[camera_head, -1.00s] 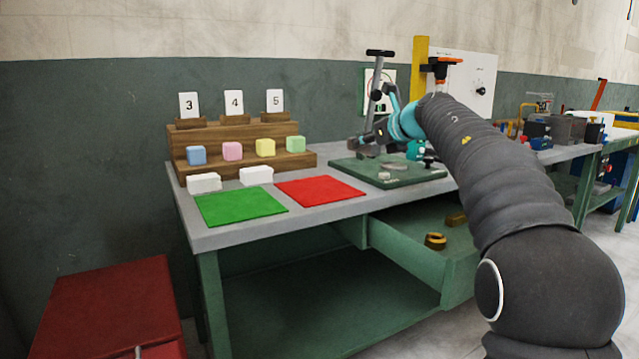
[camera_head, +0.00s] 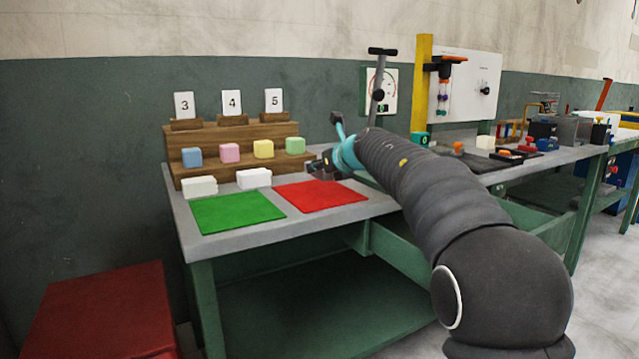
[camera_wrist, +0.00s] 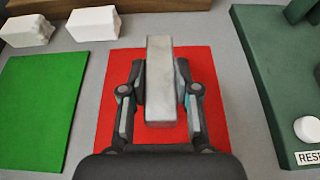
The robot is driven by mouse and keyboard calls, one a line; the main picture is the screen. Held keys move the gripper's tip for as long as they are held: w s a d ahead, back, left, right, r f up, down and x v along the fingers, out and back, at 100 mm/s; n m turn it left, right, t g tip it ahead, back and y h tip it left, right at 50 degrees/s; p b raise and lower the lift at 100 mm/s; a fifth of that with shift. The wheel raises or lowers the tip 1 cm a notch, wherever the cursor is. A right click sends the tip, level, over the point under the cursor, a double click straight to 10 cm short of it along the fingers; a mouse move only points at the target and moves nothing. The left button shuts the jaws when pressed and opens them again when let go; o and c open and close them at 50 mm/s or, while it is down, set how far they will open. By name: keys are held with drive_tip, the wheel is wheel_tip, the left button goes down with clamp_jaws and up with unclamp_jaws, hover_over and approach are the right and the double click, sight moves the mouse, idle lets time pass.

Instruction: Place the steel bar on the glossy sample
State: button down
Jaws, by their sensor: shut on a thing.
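The steel bar (camera_wrist: 160,60) is a grey rectangular bar, held lengthwise between the two fingers of my gripper (camera_wrist: 160,90) in the wrist view. It is over the red mat (camera_wrist: 206,62). In the head view my gripper (camera_head: 322,168) is above the back right part of the red mat (camera_head: 320,196), and the bar is hard to make out there. Two white blocks, one at left (camera_head: 200,187) and one at right (camera_head: 254,178), lie in front of the wooden stand. They also show at the top left of the wrist view (camera_wrist: 95,23). I cannot tell which sample is glossy.
A green mat (camera_head: 238,212) lies left of the red one. The stepped wooden stand (camera_head: 240,134) holds coloured cubes and number cards 3, 4 and 5. A green press base (camera_wrist: 275,90) with a pale disc (camera_wrist: 308,129) stands right of the red mat.

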sight(325, 180)
drive_tip(key=shift+a+f+b, duration=0.1)
drive_tip(key=shift+f+b, duration=0.35)
drive_tip(key=shift+f, duration=1.5)
drive_tip(key=shift+f, duration=0.15)
drive_tip(key=c, duration=0.8)
unclamp_jaws()
drive_tip(key=shift+c, duration=0.2)
drive_tip(key=shift+s, duration=0.1)
drive_tip(key=v, duration=1.2)
drive_tip(key=shift+b, duration=0.35)
